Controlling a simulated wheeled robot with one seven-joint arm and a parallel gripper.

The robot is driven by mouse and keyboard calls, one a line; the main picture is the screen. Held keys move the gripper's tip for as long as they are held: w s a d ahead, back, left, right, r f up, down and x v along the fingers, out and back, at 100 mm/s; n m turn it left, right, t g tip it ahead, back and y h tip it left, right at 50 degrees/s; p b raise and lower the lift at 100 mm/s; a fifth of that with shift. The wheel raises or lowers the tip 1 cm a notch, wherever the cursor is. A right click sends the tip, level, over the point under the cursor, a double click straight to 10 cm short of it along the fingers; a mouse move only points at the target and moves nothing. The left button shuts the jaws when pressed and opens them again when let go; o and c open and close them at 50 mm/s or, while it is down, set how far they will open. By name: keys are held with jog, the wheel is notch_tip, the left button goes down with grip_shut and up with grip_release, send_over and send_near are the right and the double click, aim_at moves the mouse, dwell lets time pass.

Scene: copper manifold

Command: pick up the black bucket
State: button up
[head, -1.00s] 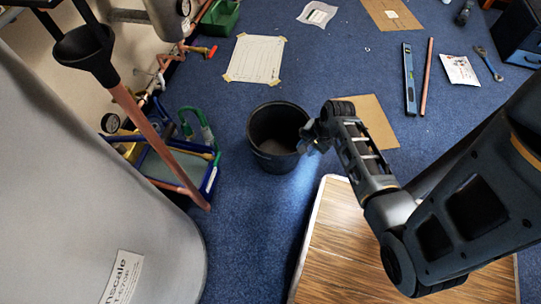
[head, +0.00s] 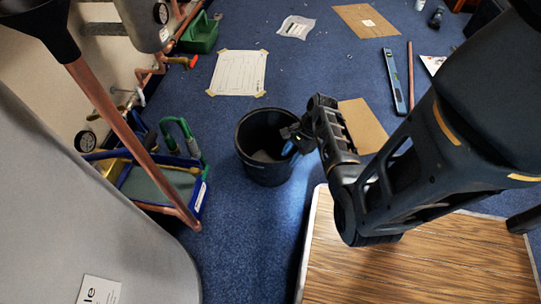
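The black bucket (head: 262,171) stands upright on the blue carpet, left of my arm, in the head view. Its mouth faces up and its inside looks empty apart from a lighter patch at the bottom. My gripper (head: 290,143) is at the bucket's right rim, with its tip over or against the rim. I cannot tell whether it touches the rim. The fingers are small and partly hidden by the wrist, so their opening does not show.
A wood-topped table (head: 420,262) stands in front at right, below my arm. A blue-framed tool tote (head: 160,185) is left of the bucket, near a leaning copper pipe (head: 130,140). Cardboard (head: 363,126) lies behind the wrist. A taped paper sheet (head: 238,73) lies beyond the bucket.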

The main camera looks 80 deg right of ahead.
jog(key=b+x, duration=0.1)
jog(key=x, duration=0.1)
jog(key=shift+w+a+f, duration=0.1)
jog(key=shift+f, duration=0.3)
jog(key=shift+r, duration=0.1)
grip_shut()
dwell(1.0)
